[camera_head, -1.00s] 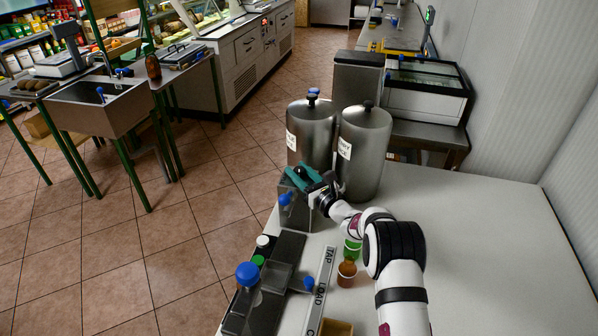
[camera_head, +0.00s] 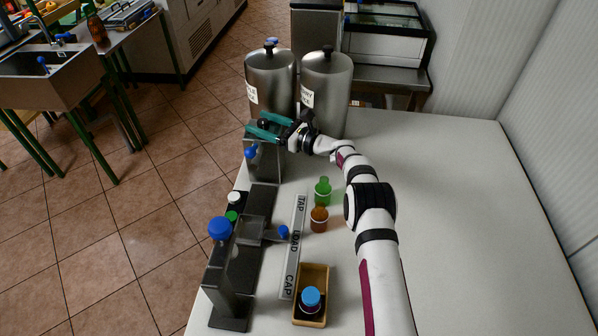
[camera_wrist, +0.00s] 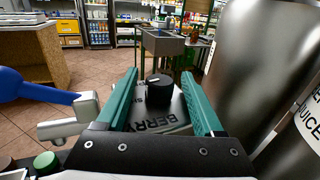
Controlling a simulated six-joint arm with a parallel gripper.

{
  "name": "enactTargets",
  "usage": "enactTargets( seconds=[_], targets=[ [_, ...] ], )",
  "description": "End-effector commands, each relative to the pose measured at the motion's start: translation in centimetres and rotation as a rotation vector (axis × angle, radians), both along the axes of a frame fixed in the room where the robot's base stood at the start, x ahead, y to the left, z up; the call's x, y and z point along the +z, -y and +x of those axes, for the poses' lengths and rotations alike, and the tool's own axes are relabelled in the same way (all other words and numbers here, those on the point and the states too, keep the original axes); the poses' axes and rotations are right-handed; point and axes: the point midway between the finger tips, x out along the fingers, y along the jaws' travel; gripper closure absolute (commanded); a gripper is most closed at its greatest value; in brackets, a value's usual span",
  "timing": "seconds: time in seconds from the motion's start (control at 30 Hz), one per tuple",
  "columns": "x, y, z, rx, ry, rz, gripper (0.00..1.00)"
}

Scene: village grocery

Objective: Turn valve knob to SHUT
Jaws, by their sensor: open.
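The black valve knob (camera_wrist: 160,88) sits on top of a grey metal block (camera_wrist: 172,118) lettered BERRY. A white mark on the knob points to the left in the wrist view. More lettering beside the knob is partly hidden. My gripper (camera_wrist: 160,75) is open, with one teal finger on each side of the knob and a visible gap to both. In the head view my gripper (camera_head: 257,124) is over the valve block (camera_head: 262,160), with the dark knob (camera_head: 264,124) between the fingers. A blue-handled tap (camera_head: 251,152) sticks out of the block's left side.
Two tall steel urns (camera_head: 272,82) (camera_head: 324,90) stand close behind and right of my gripper. Nearer are a green cup (camera_head: 323,190), an amber cup (camera_head: 319,218), a blue-topped press (camera_head: 220,230) and a wooden box (camera_head: 312,280) with a blue-capped jar. The counter's right side is clear.

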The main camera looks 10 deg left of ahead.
Motion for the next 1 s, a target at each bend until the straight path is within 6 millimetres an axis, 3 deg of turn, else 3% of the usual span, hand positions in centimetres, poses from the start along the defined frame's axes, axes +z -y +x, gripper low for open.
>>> enactTargets(
  seconds=[0.07,0.27,0.73,1.0],
  targets=[
    [-0.2,0.2,0.0,0.040,0.000,-0.005,0.31],
    [-0.1,3.7,-1.2,0.045,-0.005,-0.006,0.31],
    [-0.1,15.4,-5.3,0.042,-0.004,-0.005,0.31],
    [5.0,12.9,-11.0,0.221,0.084,-0.241,0.31]
  ],
)
